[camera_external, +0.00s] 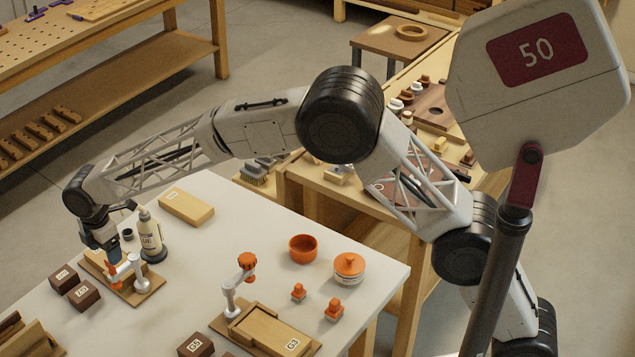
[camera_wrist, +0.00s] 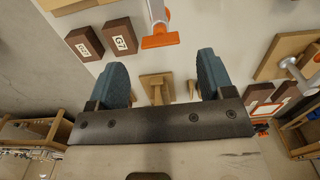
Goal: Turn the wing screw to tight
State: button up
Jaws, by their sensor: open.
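My gripper (camera_external: 113,256) is low over the left part of the white table, beside a white clamp (camera_external: 136,266) on a wooden board. In the wrist view its two blue fingers (camera_wrist: 162,78) are spread, with nothing held between them. An orange winged piece (camera_wrist: 160,40), which looks like the wing screw, sits just ahead of the gap between the fingers, on the end of a pale clamp arm (camera_wrist: 156,10). Outside, the orange piece (camera_external: 111,276) shows right next to the gripper, partly hidden. I cannot tell whether they touch or how tight the screw is.
A glue bottle (camera_external: 150,238) stands close to the right of the gripper. Dark labelled blocks (camera_external: 83,294) lie to the left. A second clamp with an orange knob (camera_external: 247,260) stands mid-table.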

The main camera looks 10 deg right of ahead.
aim_at(111, 269)
jog(key=shift+f, duration=2.45)
jog(key=shift+c, duration=0.3)
jog(key=c, duration=0.9)
jog(key=shift+o, duration=0.2)
